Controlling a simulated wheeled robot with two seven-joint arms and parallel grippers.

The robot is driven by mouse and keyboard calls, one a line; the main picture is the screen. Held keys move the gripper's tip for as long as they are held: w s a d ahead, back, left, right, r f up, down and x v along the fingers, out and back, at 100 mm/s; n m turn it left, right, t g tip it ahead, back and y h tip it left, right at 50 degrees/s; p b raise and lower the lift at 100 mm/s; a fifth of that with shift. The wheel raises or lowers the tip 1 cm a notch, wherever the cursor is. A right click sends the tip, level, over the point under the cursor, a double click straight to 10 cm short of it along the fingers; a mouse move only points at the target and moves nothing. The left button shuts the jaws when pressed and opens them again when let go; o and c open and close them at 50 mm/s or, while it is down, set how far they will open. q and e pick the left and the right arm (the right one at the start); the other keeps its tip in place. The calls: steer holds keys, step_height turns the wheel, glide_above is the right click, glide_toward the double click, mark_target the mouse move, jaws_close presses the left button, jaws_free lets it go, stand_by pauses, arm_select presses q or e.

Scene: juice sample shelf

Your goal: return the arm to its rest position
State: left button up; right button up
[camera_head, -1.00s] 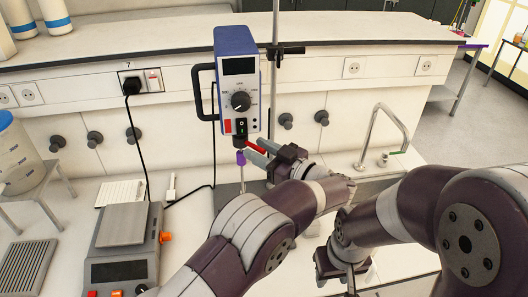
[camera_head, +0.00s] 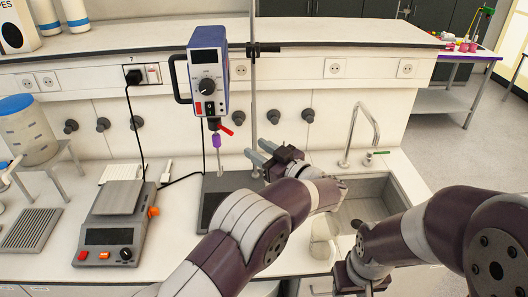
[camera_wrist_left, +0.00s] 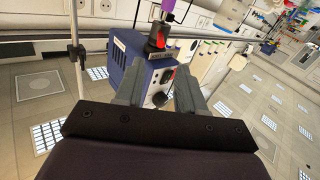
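My left arm reaches in from the bottom of the head view. Its left gripper (camera_head: 258,157) is open and empty, with its two grey fingers apart; they also show apart in the left wrist view (camera_wrist_left: 157,88). It is to the right of and below the blue overhead stirrer (camera_head: 207,78), apart from its red lever (camera_head: 226,131) in the head view. The stirrer also shows between and beyond the fingers in the left wrist view (camera_wrist_left: 158,72). My right gripper (camera_head: 358,280) is low at the bottom edge, partly cut off; its fingers are unclear.
A stand rod (camera_head: 253,100) rises behind the left gripper. A dark plate (camera_head: 215,190) lies below the stirrer. A balance (camera_head: 115,230) stands left. A clear beaker (camera_head: 322,240) is beside the sink (camera_head: 375,205), near my right arm. The faucet (camera_head: 362,135) stands behind the sink.

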arm_select(q)
steer(key=w+d+f+m+t+h, duration=0.2)
steer(key=d+f+m+h, duration=0.5)
steer(key=d+f+h, duration=0.4)
steer(key=s+a+f+m+g+h+b, duration=0.2)
steer(key=s+f+m+g+h, duration=0.1)
steer(key=s+g+h, duration=0.15)
steer(key=s+a+f+g+y+b, duration=0.1)
steer(key=s+a+f+g, duration=0.1)
steer(key=s+a, duration=0.7)
steer(key=s+a+f+g+y+b, duration=0.1)
steer(key=s+a+g, duration=0.3)
steer(key=s+a, duration=0.5)
steer(key=s+a+f+g+y+b, duration=0.1)
steer(key=s+a+f+g+b, duration=0.1)
steer(key=s+a, duration=0.8)
steer(key=shift+f+g+b, duration=0.35)
steer(key=shift+g+b, duration=0.1)
steer(key=shift+g, duration=0.1)
steer(key=shift+d, duration=0.1)
